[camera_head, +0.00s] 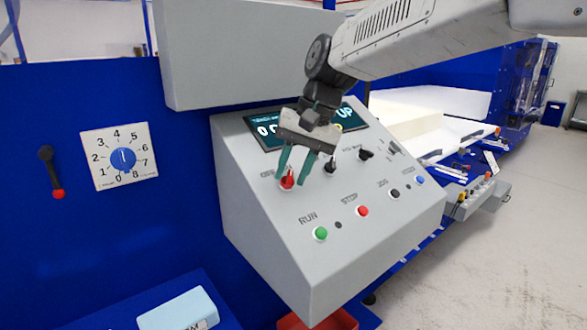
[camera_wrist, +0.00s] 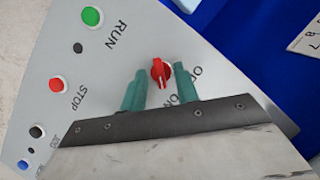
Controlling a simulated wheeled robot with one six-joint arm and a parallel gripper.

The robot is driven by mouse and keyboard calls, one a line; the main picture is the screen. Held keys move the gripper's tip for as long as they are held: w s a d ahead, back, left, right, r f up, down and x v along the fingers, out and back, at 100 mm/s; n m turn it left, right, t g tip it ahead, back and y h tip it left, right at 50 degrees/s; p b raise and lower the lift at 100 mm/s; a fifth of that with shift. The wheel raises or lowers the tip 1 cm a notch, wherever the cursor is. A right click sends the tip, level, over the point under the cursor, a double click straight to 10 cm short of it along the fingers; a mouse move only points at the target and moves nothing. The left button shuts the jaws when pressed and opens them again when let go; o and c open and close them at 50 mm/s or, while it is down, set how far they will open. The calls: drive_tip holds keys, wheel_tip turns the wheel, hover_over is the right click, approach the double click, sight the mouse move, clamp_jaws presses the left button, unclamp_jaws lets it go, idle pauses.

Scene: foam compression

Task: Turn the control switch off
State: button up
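The control switch is a red rotary knob (camera_head: 287,182) on the sloped grey panel, and it also shows in the wrist view (camera_wrist: 161,72). Partly hidden lettering beside it in the wrist view seems to read OFF and ON. My gripper (camera_head: 294,172) reaches down over the panel from the upper right. In the wrist view, my gripper's green fingers (camera_wrist: 159,82) are apart, with the red knob between and slightly beyond their tips. A gap shows on both sides of the knob. I cannot tell how far the tips are above the panel.
A green RUN button (camera_head: 321,233) and a red STOP button (camera_head: 362,211) sit below the switch. Black knobs (camera_head: 366,155) are to its right. A display (camera_head: 268,131) is behind my gripper. A numbered dial (camera_head: 122,159) is on the blue wall at left.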

drive_tip(key=c, duration=0.7)
drive_tip(key=shift+o, duration=0.2)
drive_tip(key=shift+n, duration=0.3)
drive_tip(key=n, duration=0.1)
drive_tip(key=n+h, duration=0.1)
drive_tip(key=shift+a+n+h, duration=0.2)
drive_tip(key=shift+n+h, duration=0.1)
drive_tip(key=n+h, duration=0.1)
drive_tip(key=n, duration=0.1)
drive_tip(key=n+t, duration=0.1)
drive_tip(key=n, duration=0.1)
drive_tip(key=shift+s+a+h, duration=0.15)
drive_tip(key=shift+h, duration=0.25)
drive_tip(key=n+t+h, duration=0.1)
drive_tip(key=n, duration=0.2)
drive_tip(key=shift+s+a, duration=0.1)
drive_tip(key=shift+s+n+t+h, duration=0.1)
drive_tip(key=shift+n+t+h, duration=0.55)
drive_tip(key=shift+n, duration=1.35)
drive_tip(key=shift+t, duration=0.25)
